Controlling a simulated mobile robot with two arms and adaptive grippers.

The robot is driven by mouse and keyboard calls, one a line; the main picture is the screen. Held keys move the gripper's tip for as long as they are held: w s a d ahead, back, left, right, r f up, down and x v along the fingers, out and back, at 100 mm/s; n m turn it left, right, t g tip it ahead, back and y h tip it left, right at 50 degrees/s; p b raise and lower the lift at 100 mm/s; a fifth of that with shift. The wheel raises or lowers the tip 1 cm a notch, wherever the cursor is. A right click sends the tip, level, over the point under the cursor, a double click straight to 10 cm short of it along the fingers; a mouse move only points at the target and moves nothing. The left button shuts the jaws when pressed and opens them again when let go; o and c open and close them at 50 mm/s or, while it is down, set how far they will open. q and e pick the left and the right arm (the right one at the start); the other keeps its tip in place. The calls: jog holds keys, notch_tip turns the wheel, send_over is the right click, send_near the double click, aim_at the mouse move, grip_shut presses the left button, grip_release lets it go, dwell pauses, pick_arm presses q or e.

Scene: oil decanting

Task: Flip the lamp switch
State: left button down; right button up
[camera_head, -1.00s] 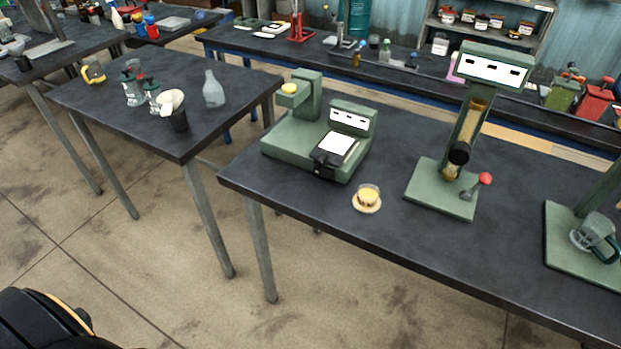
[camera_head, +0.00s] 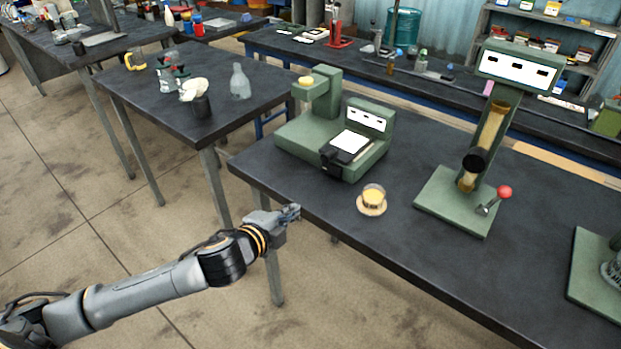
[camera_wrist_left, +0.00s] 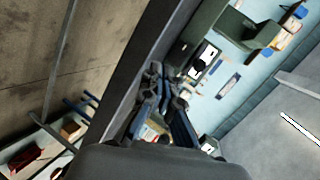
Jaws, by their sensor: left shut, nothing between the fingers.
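My left gripper (camera_head: 289,212) is shut and empty, at the near left edge of the dark table. In the left wrist view its fingers (camera_wrist_left: 157,78) are together in the middle of the picture. A green device (camera_head: 345,150) with a white plate, a black front part and a yellow-topped post stands beyond it on the table. To the right stands a tall green device (camera_head: 519,69) with a lit white panel, a slanted amber tube and a red-knobbed lever (camera_head: 504,192). I cannot tell which part is the lamp switch. My gripper touches none of these.
Another green base (camera_head: 595,275) is at the right edge.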

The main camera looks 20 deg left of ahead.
pick_arm(q)
jog(key=w+r+m, duration=0.1)
jog(key=w+a+r+m, duration=0.1)
jog(key=shift+a+r+m+t+h, duration=0.25)
jog(key=shift+r+m+t+h, duration=0.05)
jog(key=shift+m+t+h, duration=0.1)
pick_arm(e)
jog(key=shift+a, duration=0.4)
pick_arm(q)
jog(key=p, duration=0.3)
send_near(322, 168)
jog(key=x, duration=0.6)
jog(key=shift+w+d+f, duration=0.2)
jog(key=shift+w, duration=0.1)
pick_arm(e)
jog(key=shift+d+r, duration=0.2)
jog(key=shift+r, duration=0.4)
jog(key=shift+d+r, duration=0.2)
jog(key=shift+r, duration=0.35)
pick_arm(q)
jog(key=shift+w, duration=0.3)
pick_arm(e)
jog(key=shift+a+r, duration=0.15)
